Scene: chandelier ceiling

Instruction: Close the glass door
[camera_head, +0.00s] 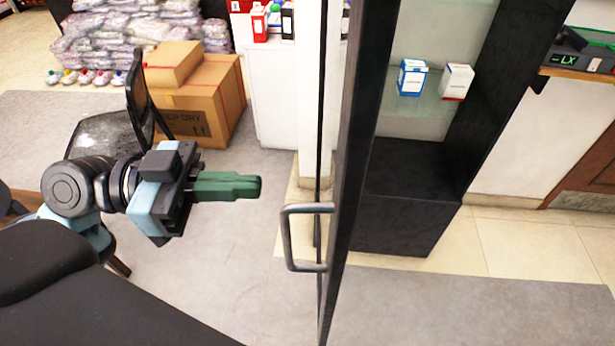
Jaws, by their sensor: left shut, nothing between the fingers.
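The glass door has a dark frame (352,150) and stands nearly edge-on to me in the middle of the view. Its grey bar handle (287,238) sticks out to the left of the frame. My left gripper (258,187) comes in from the left, with its green fingers shut and nothing between them. The fingertips point at the door, to the left of and a little above the handle, and appear apart from it. My right gripper is not in view.
A chair (138,100) and stacked cardboard boxes (208,92) stand behind my left arm. Packed bags (120,40) are piled at the back. A dark shelf unit (405,215) with small boxes (412,77) stands right of the door. Grey floor lies open below the gripper.

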